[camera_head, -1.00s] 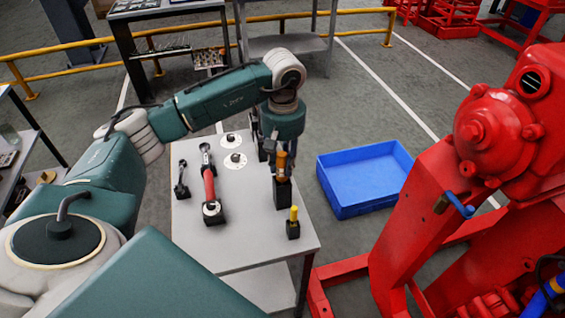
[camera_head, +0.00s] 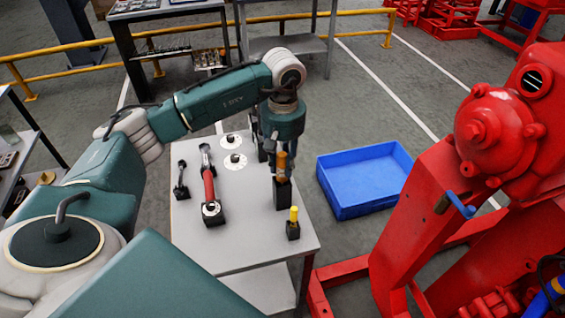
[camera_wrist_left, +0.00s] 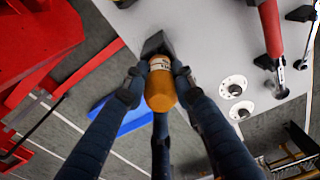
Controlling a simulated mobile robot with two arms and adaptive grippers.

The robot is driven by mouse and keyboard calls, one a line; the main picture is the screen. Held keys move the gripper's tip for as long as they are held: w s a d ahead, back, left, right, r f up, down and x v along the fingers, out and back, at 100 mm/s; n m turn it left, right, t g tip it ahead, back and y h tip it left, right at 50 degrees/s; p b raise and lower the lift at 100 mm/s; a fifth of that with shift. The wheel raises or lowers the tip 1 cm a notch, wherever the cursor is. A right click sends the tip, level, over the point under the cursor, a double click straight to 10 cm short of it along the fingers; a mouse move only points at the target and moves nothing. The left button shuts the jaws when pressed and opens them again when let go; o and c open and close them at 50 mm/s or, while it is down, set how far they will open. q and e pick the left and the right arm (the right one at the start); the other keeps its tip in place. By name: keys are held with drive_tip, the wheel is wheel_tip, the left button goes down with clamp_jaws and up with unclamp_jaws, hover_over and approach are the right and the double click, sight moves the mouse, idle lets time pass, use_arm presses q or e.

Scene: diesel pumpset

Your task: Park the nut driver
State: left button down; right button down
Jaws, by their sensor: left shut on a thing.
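The nut driver (camera_head: 281,164) is upright with its orange handle on top, above a black block-shaped holder (camera_head: 282,194) on the grey table. Its shank is hidden, and I cannot tell how deep it sits in the holder. My left gripper (camera_head: 280,154) comes down from above and is shut on the orange handle. In the left wrist view the handle (camera_wrist_left: 160,88) is between the fingers, with the black holder (camera_wrist_left: 157,43) just beyond it. My right gripper is not in view.
On the table (camera_head: 240,248) stand a small black block with a yellow-handled tool (camera_head: 293,222), a red-handled wrench (camera_head: 209,186), a small dark tool (camera_head: 181,180) and two pale discs (camera_head: 235,161). A blue bin (camera_head: 365,178) lies right of the table; the red pumpset (camera_head: 440,200) is farther right.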

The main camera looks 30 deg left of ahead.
use_arm(q)
drive_tip(key=shift+f+b, duration=0.8)
drive_tip(key=shift+f, duration=0.15)
drive_tip(key=c, duration=1.3)
unclamp_jaws()
drive_tip(key=shift+c, duration=0.2)
wheel_tip(320, 180, up, 12)
drive_tip(key=shift+d, duration=0.1)
